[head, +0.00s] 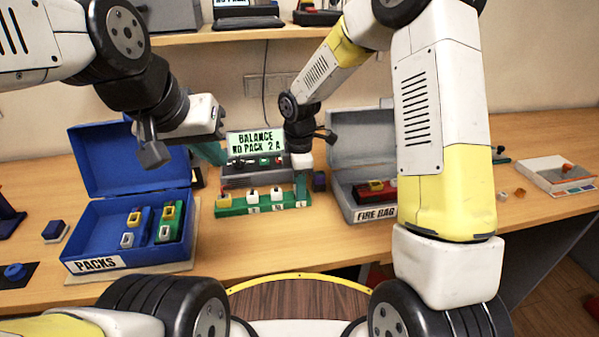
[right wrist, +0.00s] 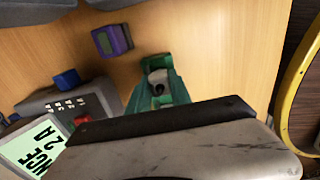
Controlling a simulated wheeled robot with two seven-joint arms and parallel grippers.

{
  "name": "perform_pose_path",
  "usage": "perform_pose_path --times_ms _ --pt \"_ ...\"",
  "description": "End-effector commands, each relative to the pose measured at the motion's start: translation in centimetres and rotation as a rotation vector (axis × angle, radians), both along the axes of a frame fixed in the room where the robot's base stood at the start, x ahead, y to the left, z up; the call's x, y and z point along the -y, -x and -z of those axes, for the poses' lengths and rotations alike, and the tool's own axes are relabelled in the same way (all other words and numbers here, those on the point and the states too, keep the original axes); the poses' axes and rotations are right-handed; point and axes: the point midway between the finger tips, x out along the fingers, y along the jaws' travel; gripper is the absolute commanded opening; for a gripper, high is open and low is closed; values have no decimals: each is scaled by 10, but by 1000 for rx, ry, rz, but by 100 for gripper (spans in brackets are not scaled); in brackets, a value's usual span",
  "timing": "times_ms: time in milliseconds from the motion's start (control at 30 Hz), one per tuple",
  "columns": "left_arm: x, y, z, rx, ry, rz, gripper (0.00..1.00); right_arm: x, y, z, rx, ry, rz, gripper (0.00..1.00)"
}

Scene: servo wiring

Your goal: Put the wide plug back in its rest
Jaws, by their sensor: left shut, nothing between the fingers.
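A green rest (head: 264,207) stands on the table before the balance charger, with several pale plugs and a yellow one in its row. A pale block (head: 301,160) shows directly under my right gripper (head: 303,150), above the rest's right end; I cannot tell if it is the wide plug or held. My left gripper (head: 153,152) is shut and empty, above the blue packs box.
The blue packs box (head: 128,160) holds several packs at left. The balance charger (head: 255,172) stands behind the rest. A grey fire bag box (head: 362,150) stands at right. A purple block (head: 319,181) lies beside the rest; it also shows in the wrist view (right wrist: 112,40).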

Motion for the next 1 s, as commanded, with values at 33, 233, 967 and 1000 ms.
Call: perform_pose_path --times_ms 33,233,967,1000 --pt "0 0 0 0 0 0 0 0 0 0 -2 0 0 39" --pt "0 0 0 0 0 0 0 0 1 1 -2 0 0 48" --pt "0 0 0 0 0 0 0 0 0 -74 -1 0 0 48" --pt "0 0 0 0 0 0 0 0 0 -76 -2 0 0 48"
